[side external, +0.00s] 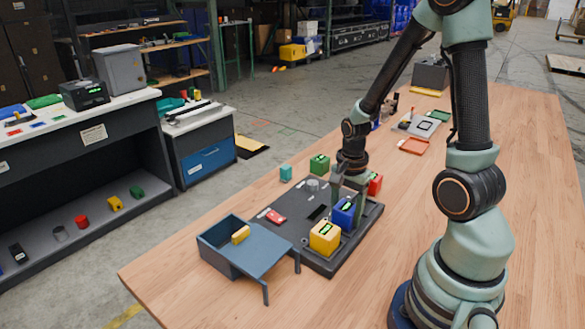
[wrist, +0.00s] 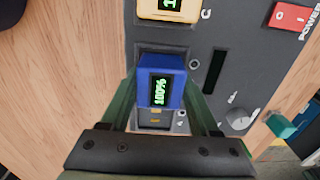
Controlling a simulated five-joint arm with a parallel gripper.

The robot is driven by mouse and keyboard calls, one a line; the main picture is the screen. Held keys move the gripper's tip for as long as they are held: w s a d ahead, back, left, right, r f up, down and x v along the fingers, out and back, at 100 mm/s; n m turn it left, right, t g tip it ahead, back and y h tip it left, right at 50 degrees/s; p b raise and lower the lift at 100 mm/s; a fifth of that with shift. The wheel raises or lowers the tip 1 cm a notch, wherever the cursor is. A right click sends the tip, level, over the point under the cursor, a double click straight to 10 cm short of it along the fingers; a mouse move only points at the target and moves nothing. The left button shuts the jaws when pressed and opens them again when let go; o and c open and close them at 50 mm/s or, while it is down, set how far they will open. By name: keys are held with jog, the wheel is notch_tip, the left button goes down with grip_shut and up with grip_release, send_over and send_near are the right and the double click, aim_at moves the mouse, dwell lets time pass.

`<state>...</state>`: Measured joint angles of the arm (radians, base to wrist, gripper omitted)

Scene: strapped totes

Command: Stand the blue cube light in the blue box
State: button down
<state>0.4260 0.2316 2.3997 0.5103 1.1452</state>
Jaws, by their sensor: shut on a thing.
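The blue cube light (side external: 344,214) is between the fingers of my gripper (side external: 348,206), above the dark charging panel (side external: 290,215). In the wrist view the blue cube light (wrist: 172,72) has a lit green 100% display, and my gripper (wrist: 163,95) is shut on it from both sides. A bay of the panel shows just below the cube; I cannot tell whether the cube is still seated or slightly raised. The blue box (side external: 218,255) stands at the panel's left, open-topped, with a flat flap on legs at its right. A small yellow block (side external: 241,234) is in it.
A yellow cube light (side external: 324,238) sits close beside the blue one on the panel. A red cube (side external: 375,183), a green cube (side external: 319,164) and a teal cube (side external: 286,173) are near the panel's far side.

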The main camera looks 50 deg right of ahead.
jog(key=shift+f, duration=0.2)
jog(key=shift+c, duration=0.6)
grip_release()
